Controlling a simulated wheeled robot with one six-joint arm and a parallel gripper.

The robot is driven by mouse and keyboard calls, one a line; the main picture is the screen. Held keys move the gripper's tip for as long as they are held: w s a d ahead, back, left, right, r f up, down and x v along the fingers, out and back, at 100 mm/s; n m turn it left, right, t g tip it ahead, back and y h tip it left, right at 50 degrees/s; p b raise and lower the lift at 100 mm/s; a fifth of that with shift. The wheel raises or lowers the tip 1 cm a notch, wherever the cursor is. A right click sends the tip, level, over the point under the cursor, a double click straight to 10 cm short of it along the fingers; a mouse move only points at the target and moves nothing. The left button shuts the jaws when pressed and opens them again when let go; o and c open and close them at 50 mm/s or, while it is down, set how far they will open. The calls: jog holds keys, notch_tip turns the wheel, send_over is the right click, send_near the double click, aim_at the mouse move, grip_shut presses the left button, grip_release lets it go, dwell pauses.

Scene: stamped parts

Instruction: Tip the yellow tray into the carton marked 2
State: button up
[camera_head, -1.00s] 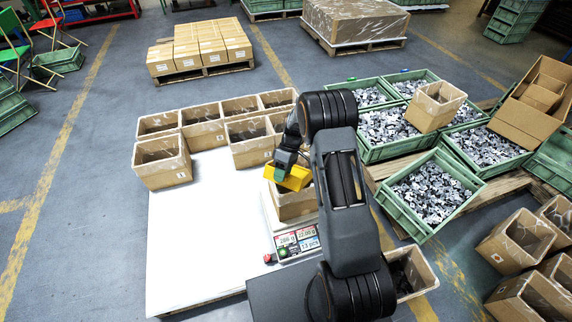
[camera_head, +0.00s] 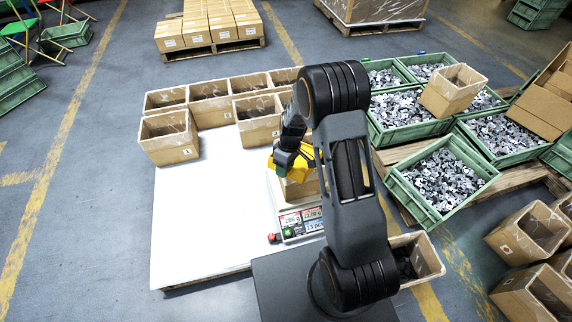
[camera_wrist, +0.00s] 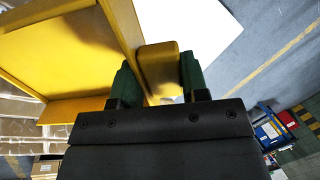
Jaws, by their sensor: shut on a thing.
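My gripper (camera_head: 285,160) is shut on the handle (camera_wrist: 158,70) of the yellow tray. In the wrist view the green fingers are on both sides of the handle. The tray (camera_head: 304,160) is over the carton on the scale (camera_head: 302,190), partly hidden by my gripper and arm. In the wrist view the tray (camera_wrist: 62,58) fills the upper left, and no parts show on its visible yellow surfaces. Several open cartons stand at the back of the white table, such as the front left one (camera_head: 168,153). Their small labels are too small to read.
The scale's display (camera_head: 302,220) stands at the front of the scale. The white table (camera_head: 205,225) is clear at its left and middle. Green crates of metal parts (camera_head: 440,180) and a tilted carton (camera_head: 448,95) are to the right. My arm hides some cartons.

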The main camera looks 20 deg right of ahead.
notch_tip(320, 180, down, 8)
jog(key=s+a+t+h+b, duration=0.2)
jog(key=h+b, duration=0.1)
jog(key=b, duration=0.2)
jog(key=shift+r+t, duration=0.25)
jog(key=shift+t, duration=0.15)
jog(key=shift+r, duration=0.15)
jog(key=shift+r+p, duration=2)
jog(key=shift+r, duration=0.4)
